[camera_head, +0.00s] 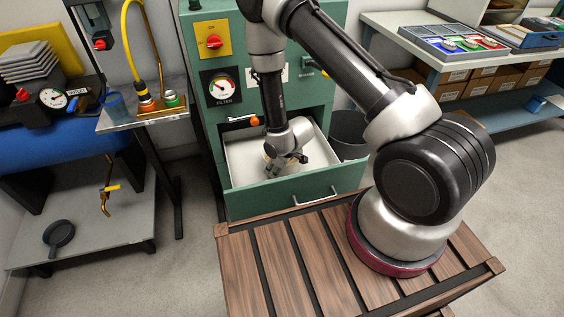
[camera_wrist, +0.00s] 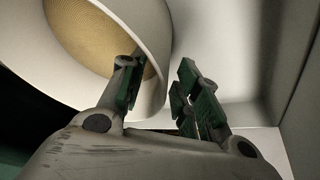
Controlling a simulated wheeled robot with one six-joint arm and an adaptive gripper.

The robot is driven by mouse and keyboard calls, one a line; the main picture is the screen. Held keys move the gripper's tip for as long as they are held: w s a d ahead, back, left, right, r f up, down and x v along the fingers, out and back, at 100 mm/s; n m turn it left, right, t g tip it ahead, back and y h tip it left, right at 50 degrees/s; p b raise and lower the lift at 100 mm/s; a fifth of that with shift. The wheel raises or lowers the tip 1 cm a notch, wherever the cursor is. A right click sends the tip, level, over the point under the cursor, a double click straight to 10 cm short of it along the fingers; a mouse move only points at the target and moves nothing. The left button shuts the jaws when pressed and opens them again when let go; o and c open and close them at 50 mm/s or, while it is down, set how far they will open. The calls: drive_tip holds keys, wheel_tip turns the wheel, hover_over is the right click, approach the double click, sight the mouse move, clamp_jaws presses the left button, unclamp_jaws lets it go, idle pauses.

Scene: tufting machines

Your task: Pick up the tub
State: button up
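The tub (camera_wrist: 28,55) is a round, pale container with a tan inside or contents, at the upper left of the wrist view. In the head view the tub (camera_head: 267,160) is mostly hidden behind my gripper, inside the open drawer. My gripper (camera_wrist: 160,82) is open, with a clear gap between its fingers. The left finger overlaps the tub's tan inside; the right finger is outside the wall, so the near rim lies between them. I cannot tell whether either finger touches it. In the head view my gripper (camera_head: 285,162) reaches down into the drawer.
The drawer (camera_head: 235,160) has pale walls close around my gripper and a green front with a handle. The green cabinet (camera_head: 215,120) rises behind it. A dark bin (camera_head: 348,135) stands right of the drawer. A slatted wooden surface (camera_head: 285,265) lies in front.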

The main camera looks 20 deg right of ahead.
drive_tip(key=shift+w+f, duration=0.1)
drive_tip(key=shift+f, duration=0.25)
clamp_jaws()
drive_tip(key=shift+r, duration=0.15)
